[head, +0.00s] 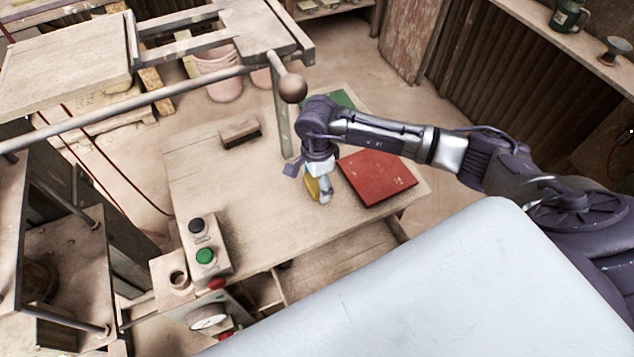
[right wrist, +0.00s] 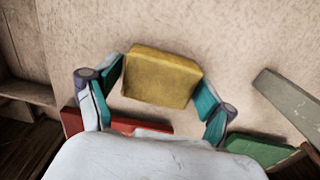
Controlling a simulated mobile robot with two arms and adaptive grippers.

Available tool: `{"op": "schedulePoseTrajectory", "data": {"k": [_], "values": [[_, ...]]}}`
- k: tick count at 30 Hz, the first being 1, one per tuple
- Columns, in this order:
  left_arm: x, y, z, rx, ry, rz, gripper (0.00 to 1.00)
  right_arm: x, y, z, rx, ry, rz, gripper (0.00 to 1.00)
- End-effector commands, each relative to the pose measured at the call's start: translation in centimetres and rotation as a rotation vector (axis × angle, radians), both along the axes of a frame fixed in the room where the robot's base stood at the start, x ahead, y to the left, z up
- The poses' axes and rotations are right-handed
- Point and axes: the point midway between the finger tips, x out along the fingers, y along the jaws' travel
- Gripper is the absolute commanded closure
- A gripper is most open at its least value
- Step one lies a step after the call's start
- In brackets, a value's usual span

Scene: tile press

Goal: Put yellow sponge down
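The yellow sponge (head: 312,189) is at the fingertips of my right gripper (head: 321,184), over the worktable (head: 235,185), just left of a red tile. In the right wrist view the sponge (right wrist: 160,78) sits between the two teal finger pads, which meet its left and right ends. The gripper is shut on it and points down. The sponge is at or close above the tabletop; I cannot tell whether it touches the wood. My left gripper is not in view.
The red tile (head: 376,177) lies to the right and a green tile (head: 341,99) behind the arm. A lever with a ball knob (head: 291,88) stands behind. A brush (head: 240,132) and a button box (head: 207,250) are on the left. The table's middle is bare.

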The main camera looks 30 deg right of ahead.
Motion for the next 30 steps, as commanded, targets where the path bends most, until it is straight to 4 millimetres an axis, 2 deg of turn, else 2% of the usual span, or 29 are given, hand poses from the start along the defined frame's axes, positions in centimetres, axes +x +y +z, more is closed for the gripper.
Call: {"op": "schedulePoseTrajectory", "data": {"k": [1, 4, 6, 17, 20, 24, 30], "values": [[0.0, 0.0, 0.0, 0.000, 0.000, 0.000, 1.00, 0.0, 0.0, 0.0, 0.000, 0.000, 0.000, 0.33], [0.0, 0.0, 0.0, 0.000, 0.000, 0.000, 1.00, 0.0, 0.0, 0.0, 0.000, 0.000, 0.000, 0.50], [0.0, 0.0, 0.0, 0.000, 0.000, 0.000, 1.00, 0.0, 0.0, 0.0, 0.000, 0.000, 0.000, 0.56], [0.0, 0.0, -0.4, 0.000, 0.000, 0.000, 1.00, 0.1, -0.1, 0.7, 0.000, -0.002, -0.001, 0.56], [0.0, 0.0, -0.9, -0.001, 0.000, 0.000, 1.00, 0.1, 0.0, 1.7, 0.000, -0.004, 0.000, 0.56], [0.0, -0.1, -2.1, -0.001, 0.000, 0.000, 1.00, 0.2, -0.1, 4.1, 0.000, -0.008, 0.001, 0.56], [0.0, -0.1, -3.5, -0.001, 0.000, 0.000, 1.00, -3.8, -3.2, 6.6, -0.005, -0.004, 0.000, 0.56]]}}
